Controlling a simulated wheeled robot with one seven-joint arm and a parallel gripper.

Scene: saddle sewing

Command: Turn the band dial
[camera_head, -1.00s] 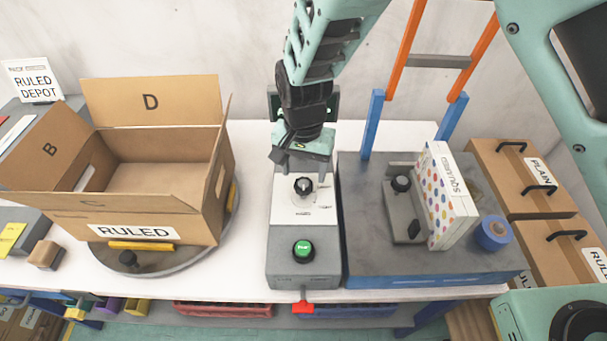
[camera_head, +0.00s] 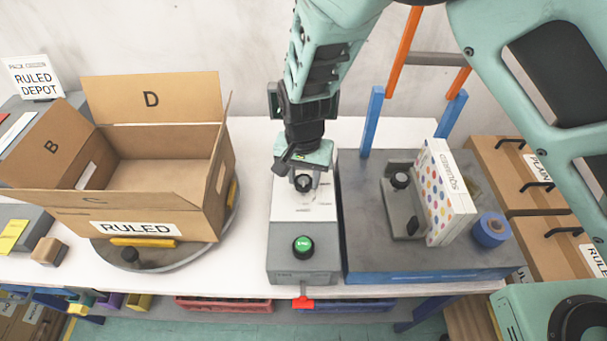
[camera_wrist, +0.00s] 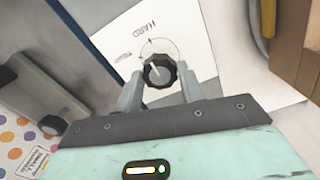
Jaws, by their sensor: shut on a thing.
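The band dial (camera_head: 303,184) is a small black ribbed knob with a pale pointer line, on the white top plate of a grey machine box. A green button (camera_head: 303,246) sits on the machine's front part, clear of my gripper.
An open carton marked RULED (camera_head: 130,228) stands on a turntable at the left. At the right, a blue-edged platform (camera_head: 430,276) holds a dotted box (camera_head: 437,192), a second black knob (camera_head: 400,180) and blue tape (camera_head: 491,230). White table is bare behind the machine.

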